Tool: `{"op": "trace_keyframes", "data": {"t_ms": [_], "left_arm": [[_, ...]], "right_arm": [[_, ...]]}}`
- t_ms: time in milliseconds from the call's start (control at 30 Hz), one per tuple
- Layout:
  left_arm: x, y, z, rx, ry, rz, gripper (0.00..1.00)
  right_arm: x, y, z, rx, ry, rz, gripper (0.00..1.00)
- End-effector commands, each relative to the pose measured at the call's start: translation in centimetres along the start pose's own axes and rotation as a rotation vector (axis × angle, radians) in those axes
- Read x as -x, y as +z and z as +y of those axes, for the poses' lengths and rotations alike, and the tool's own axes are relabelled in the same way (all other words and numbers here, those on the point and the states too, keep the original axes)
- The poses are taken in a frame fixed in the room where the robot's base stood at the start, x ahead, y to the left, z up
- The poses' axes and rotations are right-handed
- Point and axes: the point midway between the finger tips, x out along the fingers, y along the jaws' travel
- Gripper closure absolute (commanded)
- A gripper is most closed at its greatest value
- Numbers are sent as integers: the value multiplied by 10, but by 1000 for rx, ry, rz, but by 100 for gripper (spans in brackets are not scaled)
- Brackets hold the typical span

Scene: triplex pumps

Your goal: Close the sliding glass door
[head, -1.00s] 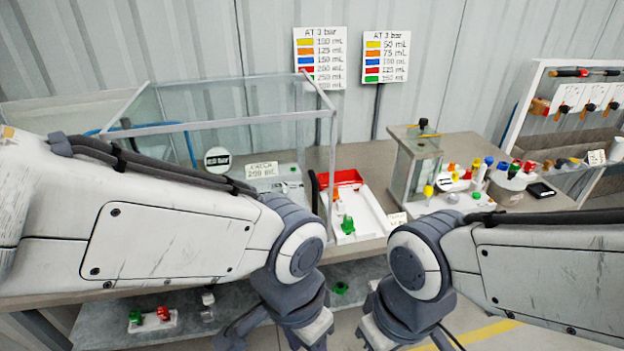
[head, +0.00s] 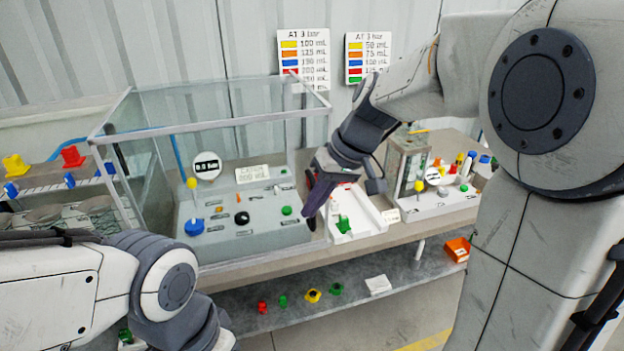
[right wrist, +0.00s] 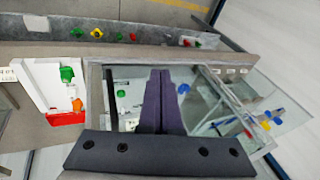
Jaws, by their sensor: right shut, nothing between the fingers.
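The glass case (head: 215,122) with pale metal edges stands on the bench at the left centre of the head view, around a grey control panel (head: 240,238). An upright black bar, like a door handle (right wrist: 111,100), shows at its frame in the right wrist view. The clear pane is hard to make out, so I cannot tell how far the door stands open. My right gripper (head: 308,212) is shut and empty at the case's right end. Its dark fingers (right wrist: 162,82) are beside the bar, apart from it in the picture. My left gripper is out of view.
A white tray with a red end (head: 362,218) stands right of the case. A smaller glass box (head: 408,165) is farther right. Several coloured parts lie on the lower shelf (head: 350,275). A rack with yellow and red parts (head: 72,157) is at the left.

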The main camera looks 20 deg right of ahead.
Motion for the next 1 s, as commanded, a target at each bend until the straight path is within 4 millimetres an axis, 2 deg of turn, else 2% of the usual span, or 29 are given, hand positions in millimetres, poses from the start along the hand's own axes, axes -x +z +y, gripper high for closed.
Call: {"op": "trace_keyframes", "data": {"t_ms": [33, 100, 200, 333, 433, 567, 900, 967, 1000], "left_arm": [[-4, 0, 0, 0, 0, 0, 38], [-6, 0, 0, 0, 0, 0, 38], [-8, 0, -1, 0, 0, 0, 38], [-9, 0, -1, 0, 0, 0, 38], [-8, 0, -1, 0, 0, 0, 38], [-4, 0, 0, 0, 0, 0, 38], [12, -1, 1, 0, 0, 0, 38], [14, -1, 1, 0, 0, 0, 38], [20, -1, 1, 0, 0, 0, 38]], "right_arm": [[12, -19, 32, -51, -9, 57, 100], [29, -37, 65, -89, -22, 126, 100], [52, -53, 104, -121, -27, 207, 100], [69, -61, 133, -139, -27, 268, 100], [71, -64, 139, -141, -28, 283, 100], [57, -69, 138, -140, -30, 281, 100], [-12, -88, 137, -141, -30, 277, 100], [-23, -91, 136, -141, -29, 277, 100], [-23, -94, 129, -137, -29, 279, 100]]}}
